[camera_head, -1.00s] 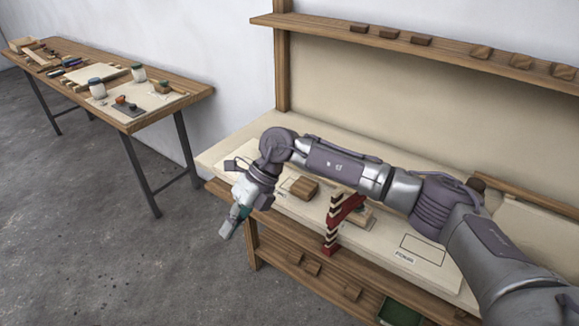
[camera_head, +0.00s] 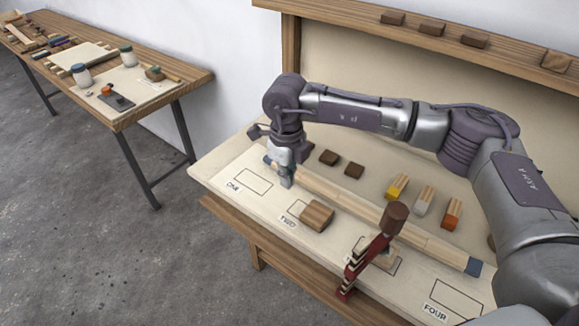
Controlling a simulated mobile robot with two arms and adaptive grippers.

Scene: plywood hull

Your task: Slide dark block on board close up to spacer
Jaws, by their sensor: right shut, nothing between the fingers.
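Two small dark blocks, one (camera_head: 328,157) left and one (camera_head: 354,170) right, lie behind the strip, apart from each other. My left gripper is not in view.
The long strip (camera_head: 345,200) has a blue right end (camera_head: 473,267). Several coloured-end blocks, such as a yellow one (camera_head: 397,186), lie behind the strip. The box marked ONE (camera_head: 253,181) is empty.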

